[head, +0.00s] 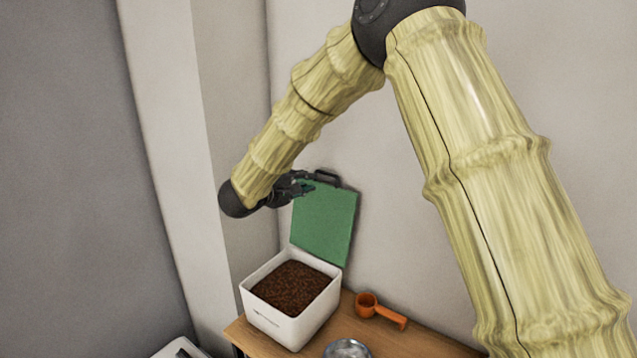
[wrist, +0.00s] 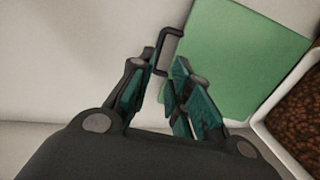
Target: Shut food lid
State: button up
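The food bin (head: 290,323) is a white square box filled with brown pellets, standing on a wooden surface. Its green lid (head: 324,222) stands open, about upright, hinged at the bin's back edge, with a dark handle (head: 327,178) on its top edge. My gripper (head: 306,184) is at the lid's upper left corner, near the handle. In the wrist view my gripper (wrist: 165,72) has its fingers apart, with the handle (wrist: 170,45) just past the fingertips and the green lid (wrist: 240,50) behind. I cannot tell whether a finger touches the lid.
An orange scoop (head: 380,309) lies on the wooden table (head: 405,340) to the right of the bin. A metal bowl (head: 347,349) is at the front edge of the picture. Walls stand close behind the lid and to the left.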

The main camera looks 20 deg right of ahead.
aim_at(326, 174)
jog(key=p+x, duration=0.3)
jog(key=x, duration=0.7)
jog(key=shift+w+a+r, duration=0.1)
jog(key=shift+w, duration=0.1)
grip_shut()
